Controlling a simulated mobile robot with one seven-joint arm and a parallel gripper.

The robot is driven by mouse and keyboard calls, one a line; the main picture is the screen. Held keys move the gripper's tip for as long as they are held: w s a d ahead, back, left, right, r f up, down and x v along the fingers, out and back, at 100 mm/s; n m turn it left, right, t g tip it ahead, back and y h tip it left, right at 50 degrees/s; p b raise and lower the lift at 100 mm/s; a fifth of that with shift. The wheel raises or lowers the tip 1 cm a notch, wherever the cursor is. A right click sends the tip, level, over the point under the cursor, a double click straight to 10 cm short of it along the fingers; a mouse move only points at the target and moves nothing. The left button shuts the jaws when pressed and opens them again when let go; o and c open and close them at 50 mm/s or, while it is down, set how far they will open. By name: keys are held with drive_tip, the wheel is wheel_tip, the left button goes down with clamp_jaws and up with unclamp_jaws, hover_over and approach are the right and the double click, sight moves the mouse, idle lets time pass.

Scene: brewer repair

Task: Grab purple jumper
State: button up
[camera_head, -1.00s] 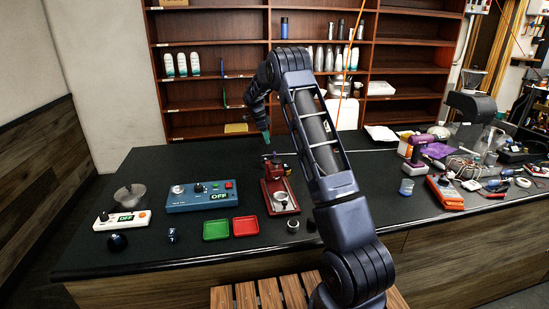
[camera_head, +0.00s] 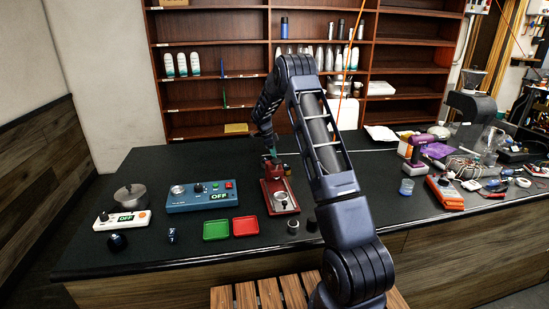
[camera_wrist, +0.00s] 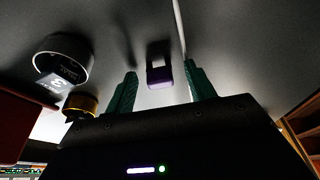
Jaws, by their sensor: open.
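In the head view my gripper (camera_head: 271,153) points down over the back of the red machine (camera_head: 279,190) on the dark counter. The jumper is not discernible in the head view.
In the wrist view, a dark round part (camera_wrist: 65,60) and a gold-rimmed one (camera_wrist: 80,105) are left of the fingers. A blue box (camera_head: 202,196), a green tray (camera_head: 216,230) and a red tray (camera_head: 245,226) lie left of the machine. Tools crowd the counter's right.

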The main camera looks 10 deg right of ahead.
drive_tip(key=c, duration=1)
drive_tip(key=shift+r, duration=0.1)
drive_tip(key=shift+c, duration=0.2)
